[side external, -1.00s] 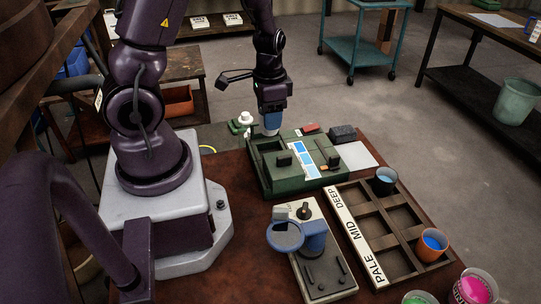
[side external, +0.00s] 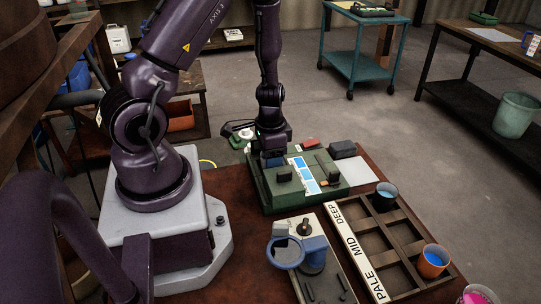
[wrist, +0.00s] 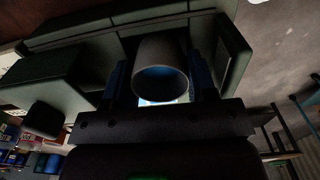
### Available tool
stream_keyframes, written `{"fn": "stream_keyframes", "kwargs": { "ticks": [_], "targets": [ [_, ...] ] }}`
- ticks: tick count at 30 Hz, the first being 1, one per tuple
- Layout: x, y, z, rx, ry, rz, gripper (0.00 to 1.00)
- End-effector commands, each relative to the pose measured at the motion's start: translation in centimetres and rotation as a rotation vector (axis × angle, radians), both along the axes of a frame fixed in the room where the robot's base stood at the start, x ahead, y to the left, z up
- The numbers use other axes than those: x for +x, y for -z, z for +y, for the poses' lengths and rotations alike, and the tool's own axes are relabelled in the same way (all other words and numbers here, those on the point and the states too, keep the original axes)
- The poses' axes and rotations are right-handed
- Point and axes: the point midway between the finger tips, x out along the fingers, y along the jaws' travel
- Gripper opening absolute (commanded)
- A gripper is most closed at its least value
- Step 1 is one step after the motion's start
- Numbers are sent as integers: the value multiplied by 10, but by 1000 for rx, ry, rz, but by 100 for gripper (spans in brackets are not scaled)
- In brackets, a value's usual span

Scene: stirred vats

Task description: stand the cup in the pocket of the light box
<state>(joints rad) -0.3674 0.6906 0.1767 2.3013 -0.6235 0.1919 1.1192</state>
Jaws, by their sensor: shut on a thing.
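The light box (side external: 325,187) is a dark green box with a pale blue and white strip, standing on the reddish-brown table. My gripper (side external: 272,158) is low at the box's back left part, fingers pointing down. In the wrist view, my gripper (wrist: 160,68) has its blue fingers on both sides of the greyish cup (wrist: 160,50) and is shut on it. Some blue shows within the cup's rim. In the side view the cup is hidden by the gripper and box. I cannot tell whether the cup's base touches the pocket floor.
Dark blocks stand on the box top, one (side external: 284,174) close to my gripper. In front are a device with a blue ring (side external: 285,267) and a partitioned rack (side external: 378,239) marked PALE, MID, DEEP. The rack holds a dark cup (side external: 386,195) and an orange cup (side external: 432,262).

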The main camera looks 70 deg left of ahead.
Motion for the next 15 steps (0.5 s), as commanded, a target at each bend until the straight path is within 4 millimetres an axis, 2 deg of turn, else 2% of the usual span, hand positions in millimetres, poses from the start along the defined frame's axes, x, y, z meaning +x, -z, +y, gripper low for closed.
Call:
{"fn": "stream_keyframes", "kwargs": {
  "ticks": [1,2,3,11,15],
  "targets": [
    [0,1,0,0,0,0,54],
    [0,1,0,0,1,0,61],
    [0,1,0,0,1,0,62],
    [0,0,0,0,1,0,62],
    [1,-11,0,3,5,-3,62]
  ]
}}
